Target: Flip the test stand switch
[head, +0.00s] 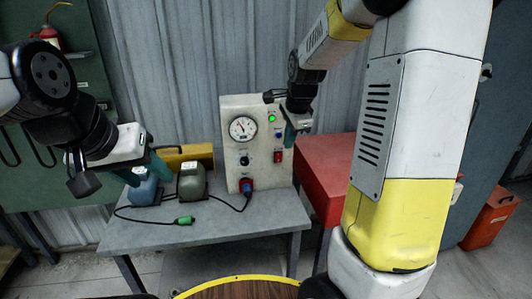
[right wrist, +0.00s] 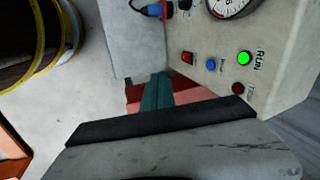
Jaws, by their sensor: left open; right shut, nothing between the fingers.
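The test stand (head: 233,112) is a cream upright box on the grey bench, with a gauge (head: 243,128), a lit green lamp (head: 271,118), a blue button, a black knob (head: 246,158) and a red switch (head: 278,156). In the right wrist view the green lamp (right wrist: 244,58) is marked RUN, with the blue button (right wrist: 211,65) and red switch (right wrist: 188,58) beside it. My right gripper (head: 290,138) is shut and empty at the panel's right side; its teal fingertips (right wrist: 158,90) show below the switch, apparently apart from it. My left gripper (head: 122,178) is open and empty, left of the stand.
The grey bench (head: 220,228) also carries a green-grey unit (head: 192,183), a blue unit (head: 143,192), a yellow case (head: 190,155) and a cable with a green connector (head: 184,220). A red cabinet (head: 325,165) stands right of the bench. The bench front is mostly clear.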

